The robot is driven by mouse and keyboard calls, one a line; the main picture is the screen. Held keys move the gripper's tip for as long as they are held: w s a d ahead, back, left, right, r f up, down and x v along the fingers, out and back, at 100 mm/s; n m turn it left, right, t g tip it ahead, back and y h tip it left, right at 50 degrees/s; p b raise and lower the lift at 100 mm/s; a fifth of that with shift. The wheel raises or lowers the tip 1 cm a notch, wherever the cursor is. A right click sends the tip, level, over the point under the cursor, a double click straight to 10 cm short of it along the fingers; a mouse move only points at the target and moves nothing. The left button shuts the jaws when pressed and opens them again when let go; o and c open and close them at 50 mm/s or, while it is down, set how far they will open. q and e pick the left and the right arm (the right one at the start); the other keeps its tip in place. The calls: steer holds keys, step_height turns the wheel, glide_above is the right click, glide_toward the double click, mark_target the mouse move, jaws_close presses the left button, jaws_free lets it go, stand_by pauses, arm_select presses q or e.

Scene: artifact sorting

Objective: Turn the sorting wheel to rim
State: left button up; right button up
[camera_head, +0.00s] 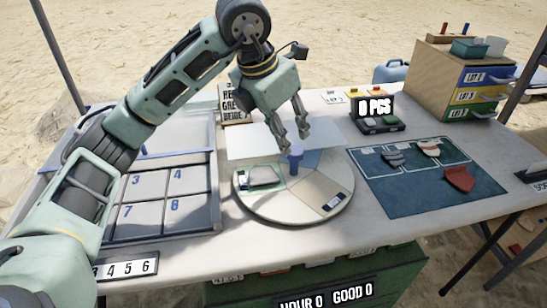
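The sorting wheel (272,207) is a round disc with coloured sectors lying flat on the table, with a blue upright knob (294,161) near its middle. A pale piece rests in a green-outlined patch on its left part, and small labels sit on its edge. My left gripper (292,140) reaches in from the left and points down just above the knob. Its fingers are spread apart with nothing seen between them. I cannot tell if a fingertip touches the knob. My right gripper is not in view.
A numbered compartment tray (160,238) stands left of the wheel. A dark blue mat (405,196) with several sherds lies to the right. A counter display (374,108) and a wooden drawer cabinet (430,82) stand behind. A translucent pale panel (240,142) is behind the wheel.

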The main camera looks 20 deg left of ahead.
mark_target(294, 163)
arm_select(q)
steer(key=shift+n+t, duration=0.3)
steer(key=shift+n, duration=0.6)
steer(key=x, duration=0.2)
steer(key=b+x, duration=0.1)
steer(key=x, duration=0.4)
steer(key=shift+w+a+f+b, duration=0.15)
steer(key=shift+w+f+b, duration=0.1)
steer(key=shift+w+b, duration=0.25)
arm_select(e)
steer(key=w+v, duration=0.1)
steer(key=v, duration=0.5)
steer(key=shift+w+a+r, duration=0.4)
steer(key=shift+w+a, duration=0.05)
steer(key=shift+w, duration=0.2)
arm_select(q)
steer(key=shift+c, duration=0.4)
steer(key=shift+w+r, duration=0.1)
jaws_close()
